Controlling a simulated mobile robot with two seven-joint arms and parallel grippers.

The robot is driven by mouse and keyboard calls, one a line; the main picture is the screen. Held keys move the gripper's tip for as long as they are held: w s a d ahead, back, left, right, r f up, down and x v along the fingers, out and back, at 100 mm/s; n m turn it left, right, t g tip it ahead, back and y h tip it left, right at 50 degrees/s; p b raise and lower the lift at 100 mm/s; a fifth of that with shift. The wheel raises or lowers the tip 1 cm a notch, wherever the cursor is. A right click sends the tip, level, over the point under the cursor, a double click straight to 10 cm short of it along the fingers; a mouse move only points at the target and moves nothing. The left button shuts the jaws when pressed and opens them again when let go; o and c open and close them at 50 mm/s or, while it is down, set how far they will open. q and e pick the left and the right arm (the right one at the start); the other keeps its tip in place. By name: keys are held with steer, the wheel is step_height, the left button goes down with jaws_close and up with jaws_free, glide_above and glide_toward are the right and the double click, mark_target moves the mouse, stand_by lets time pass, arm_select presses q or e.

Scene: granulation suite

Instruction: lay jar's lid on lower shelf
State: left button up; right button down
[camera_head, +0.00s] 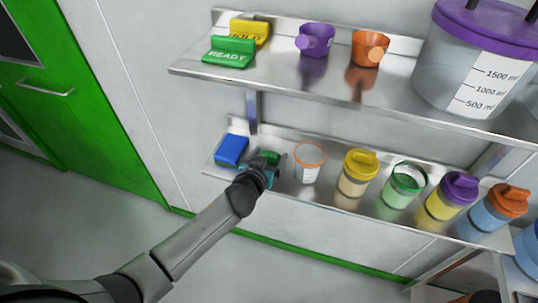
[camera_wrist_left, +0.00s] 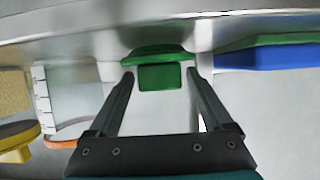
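A green lid (camera_wrist_left: 150,55) with a block-shaped grip (camera_wrist_left: 159,77) lies flat against the lower shelf (camera_head: 325,192), as far as the left wrist view shows. In the head view the lid (camera_head: 272,157) is partly hidden by my left gripper (camera_head: 264,162). The left gripper's two fingers (camera_wrist_left: 160,78) stand on either side of the lid's grip, with a visible gap on each side. They are open. A lidless jar with a green rim (camera_head: 403,186) stands farther right on the lower shelf. My right gripper is not clearly in view.
A blue block-like thing (camera_head: 232,149) is left of the lid. An empty orange-rimmed jar (camera_head: 308,163) is close on its right. Yellow-lidded (camera_head: 357,173), purple-lidded (camera_head: 451,196) and orange-lidded (camera_head: 497,206) jars stand farther right. The upper shelf (camera_head: 300,88) overhangs, holding signs, scoops and a large container.

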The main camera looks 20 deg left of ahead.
arm_select(q)
steer(key=shift+r, duration=0.1)
steer(key=shift+s+r, duration=0.1)
steer(key=shift+r, duration=0.05)
steer(key=p+v, duration=0.1)
steer(key=v, duration=1)
steer(key=shift+s+r+p, duration=0.1)
steer(key=shift+s+p, duration=0.3)
